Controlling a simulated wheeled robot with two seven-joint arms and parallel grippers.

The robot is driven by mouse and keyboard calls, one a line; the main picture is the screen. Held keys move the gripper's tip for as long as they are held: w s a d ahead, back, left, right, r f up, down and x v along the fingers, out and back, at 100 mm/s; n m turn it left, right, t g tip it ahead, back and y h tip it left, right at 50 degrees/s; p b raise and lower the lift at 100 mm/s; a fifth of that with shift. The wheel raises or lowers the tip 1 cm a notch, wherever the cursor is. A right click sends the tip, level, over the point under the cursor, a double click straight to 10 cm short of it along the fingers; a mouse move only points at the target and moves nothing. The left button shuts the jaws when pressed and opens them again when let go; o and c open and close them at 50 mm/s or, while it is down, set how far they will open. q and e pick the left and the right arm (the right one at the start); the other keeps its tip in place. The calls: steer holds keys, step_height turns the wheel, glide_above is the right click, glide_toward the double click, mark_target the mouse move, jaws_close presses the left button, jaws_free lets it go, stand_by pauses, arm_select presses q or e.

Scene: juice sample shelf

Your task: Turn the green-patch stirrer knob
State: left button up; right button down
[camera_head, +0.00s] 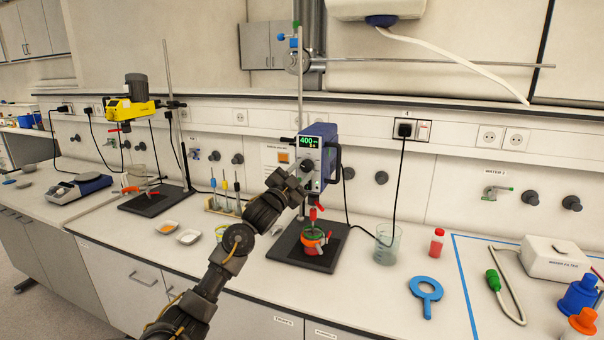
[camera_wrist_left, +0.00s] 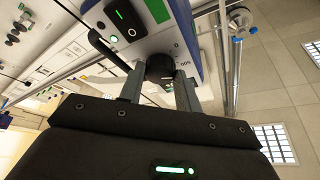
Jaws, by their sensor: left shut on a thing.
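The blue and white stirrer (camera_head: 318,150) hangs on a stand at the middle of the head view, its display (camera_head: 310,142) reading about 400. In the left wrist view a green patch (camera_wrist_left: 158,10) shows on its face, with the dark round stirrer knob (camera_wrist_left: 160,68) below it. My left gripper (camera_head: 302,180) reaches up to the stirrer's front from the lower left. In the wrist view its two fingers stand on either side of the knob, shut on it. The knob is mostly hidden behind the gripper in the head view. My right gripper is not in view.
Under the stirrer a red-and-green-banded vessel (camera_head: 313,240) stands on a black base plate (camera_head: 290,247). A glass beaker (camera_head: 386,246) and a red bottle (camera_head: 437,242) stand to the right.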

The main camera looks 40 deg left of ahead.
arm_select(q)
steer(key=shift+m+h, duration=0.5)
steer(key=shift+m, duration=0.7)
steer(key=o, duration=1)
steer(key=shift+c, duration=0.2)
steer(key=shift+s, duration=0.1)
steer(key=b+v, duration=0.4)
steer(key=v, duration=0.6)
steer(key=shift+s+r, duration=0.15)
steer(key=shift+s, duration=0.25)
steer(key=shift+a, duration=0.1)
